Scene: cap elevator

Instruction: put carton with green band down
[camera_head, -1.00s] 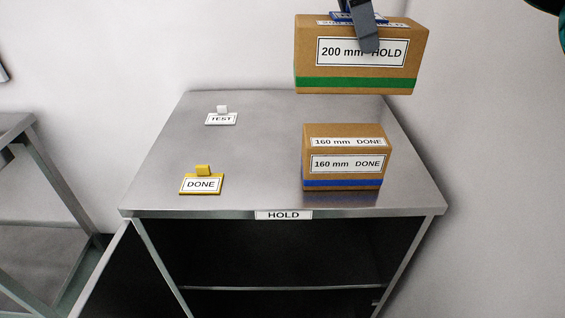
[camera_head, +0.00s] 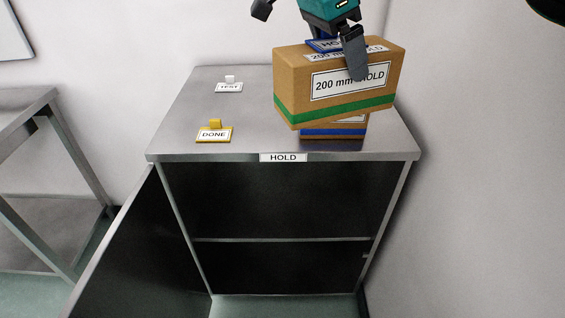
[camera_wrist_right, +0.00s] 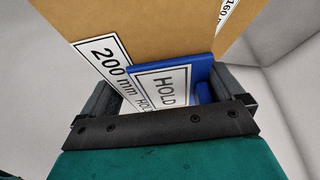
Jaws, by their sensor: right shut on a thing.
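The carton with green band (camera_head: 340,102), labelled 200 mm HOLD, is held in the air, slightly tilted in the picture, at the right of the steel cabinet top. My right gripper (camera_head: 350,60) is shut on it from above, one finger lying over its front face. A blue HOLD tag (camera_head: 322,45) lies on its top; the tag also shows between the fingers in the right wrist view (camera_wrist_right: 160,85). The carton hides most of a blue-banded carton (camera_head: 335,132) standing on the cabinet top. My left gripper is not seen.
The cabinet (camera_head: 240,152) has a HOLD label on its front edge and an open front with an empty-looking shelf (camera_head: 290,239). Its door (camera_head: 135,250) stands open at left. A yellow DONE tag (camera_head: 214,134) and white TEST tag (camera_head: 229,87) sit on the left top.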

